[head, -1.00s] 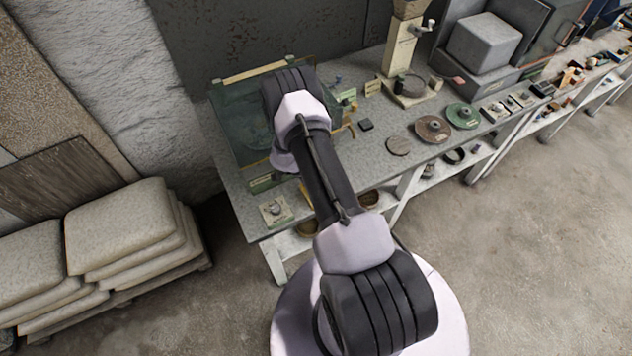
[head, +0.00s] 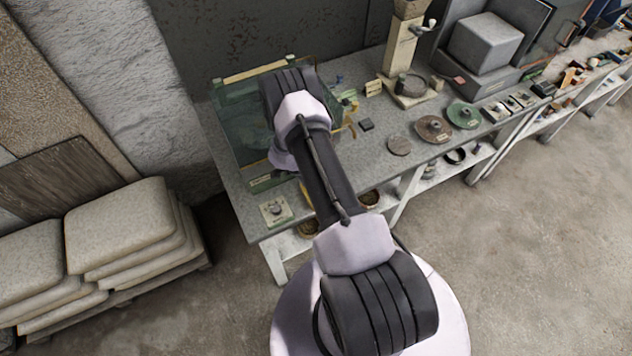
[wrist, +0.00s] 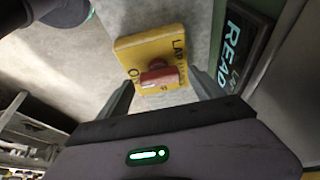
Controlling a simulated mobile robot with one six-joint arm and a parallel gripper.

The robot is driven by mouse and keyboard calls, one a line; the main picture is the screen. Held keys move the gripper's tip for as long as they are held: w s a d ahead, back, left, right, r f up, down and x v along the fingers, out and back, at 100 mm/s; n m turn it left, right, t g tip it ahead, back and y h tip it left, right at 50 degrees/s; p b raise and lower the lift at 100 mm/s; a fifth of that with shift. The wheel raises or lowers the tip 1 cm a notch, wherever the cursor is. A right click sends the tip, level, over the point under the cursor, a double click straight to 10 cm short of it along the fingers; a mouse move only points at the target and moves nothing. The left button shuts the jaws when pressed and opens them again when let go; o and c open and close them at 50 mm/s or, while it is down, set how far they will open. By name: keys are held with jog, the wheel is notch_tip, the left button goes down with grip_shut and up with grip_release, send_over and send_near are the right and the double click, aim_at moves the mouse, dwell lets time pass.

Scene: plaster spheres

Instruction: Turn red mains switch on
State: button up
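In the wrist view, a yellow plate (wrist: 136,46) lettered "LAP MAINS" carries a red switch (wrist: 160,76). Part of its lettering is covered by the switch. The red switch is a raised bar lying roughly across the picture, slightly tilted. My gripper (wrist: 161,79) is open, with one dark finger on each side of the red switch. I cannot tell whether either finger touches it.
A dark panel with green "READ" lettering (wrist: 231,42) stands right of the plate in the wrist view. In the head view, a green tank (head: 232,120) sits behind my arm on the grey bench (head: 385,165). A small knobbed plate (head: 275,209) lies at the bench's front left corner.

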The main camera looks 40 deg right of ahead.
jog(key=shift+r, duration=0.15)
jog(key=w+a, duration=0.1)
jog(key=a, duration=0.3)
jog(key=w+a+b, duration=0.1)
jog(key=a, duration=0.3)
jog(key=w+a, duration=0.1)
jog(key=a, duration=0.3)
jog(key=shift+r, duration=0.4)
